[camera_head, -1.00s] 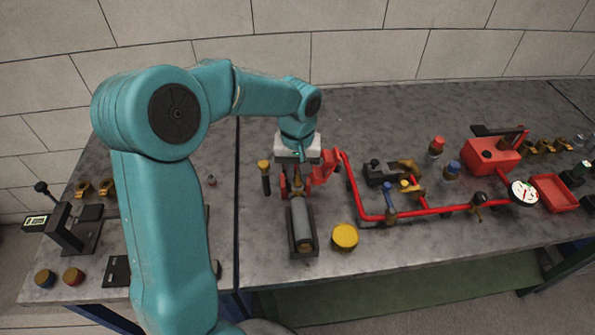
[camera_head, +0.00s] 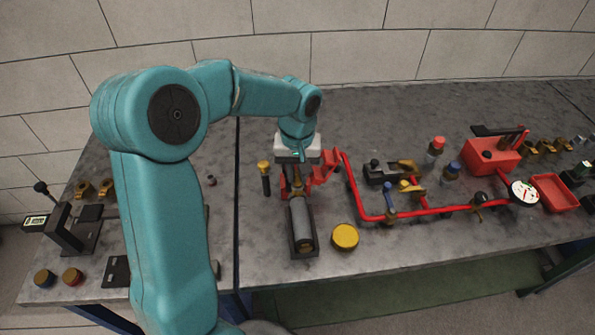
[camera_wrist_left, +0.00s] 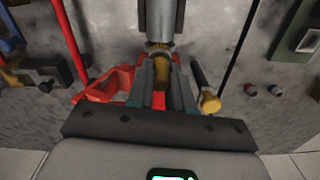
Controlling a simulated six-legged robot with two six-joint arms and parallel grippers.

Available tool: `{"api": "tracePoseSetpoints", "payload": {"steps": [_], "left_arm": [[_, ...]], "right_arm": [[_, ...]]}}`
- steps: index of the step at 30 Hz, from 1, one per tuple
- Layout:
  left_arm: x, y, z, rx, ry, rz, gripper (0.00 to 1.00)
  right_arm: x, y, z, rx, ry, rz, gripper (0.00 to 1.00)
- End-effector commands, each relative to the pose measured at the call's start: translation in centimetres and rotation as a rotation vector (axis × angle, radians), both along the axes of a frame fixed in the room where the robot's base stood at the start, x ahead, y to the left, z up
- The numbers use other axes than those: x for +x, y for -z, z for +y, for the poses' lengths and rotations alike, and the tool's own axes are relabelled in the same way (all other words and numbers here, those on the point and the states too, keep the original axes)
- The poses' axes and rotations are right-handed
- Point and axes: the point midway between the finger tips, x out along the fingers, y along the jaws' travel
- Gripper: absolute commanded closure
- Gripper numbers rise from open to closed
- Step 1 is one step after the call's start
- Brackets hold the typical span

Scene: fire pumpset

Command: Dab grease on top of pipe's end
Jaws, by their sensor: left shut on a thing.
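The grey pipe (camera_head: 301,217) lies in a dark cradle on the bench, pointing toward the front edge. It also shows in the left wrist view (camera_wrist_left: 161,18) at the top middle. My left gripper (camera_head: 296,172) reaches down over the far end of the pipe. In the left wrist view its two fingers (camera_wrist_left: 160,80) are shut on a gold-brown piece (camera_wrist_left: 160,68) close to the pipe's end. What that piece is, and whether it touches the pipe, I cannot tell. Red parts (camera_wrist_left: 105,87) stand beside the fingers. I see no grease clearly. My right gripper is not in view.
A yellow round lid or tin (camera_head: 345,236) sits right of the pipe. A black tool with a yellow top (camera_head: 264,172) stands close left of the gripper. Red piping (camera_head: 420,210) with valves runs to the right. A red tray (camera_head: 554,192) lies at the far right.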

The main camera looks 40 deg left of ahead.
Motion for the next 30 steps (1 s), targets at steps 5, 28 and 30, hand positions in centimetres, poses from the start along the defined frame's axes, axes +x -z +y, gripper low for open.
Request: {"api": "tracePoseSetpoints", "payload": {"steps": [5, 28, 30], "left_arm": [[-0.02, 0.03, -0.02, -0.001, 0.000, 0.001, 1.00], [-0.79, 0.01, -0.97, -0.001, 0.000, 0.001, 1.00], [-0.79, -0.01, -0.96, -0.001, 0.000, 0.001, 1.00]], "right_arm": [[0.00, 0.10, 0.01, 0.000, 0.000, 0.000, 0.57], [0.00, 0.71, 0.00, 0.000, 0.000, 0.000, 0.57], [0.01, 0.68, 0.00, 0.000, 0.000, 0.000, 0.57]]}}
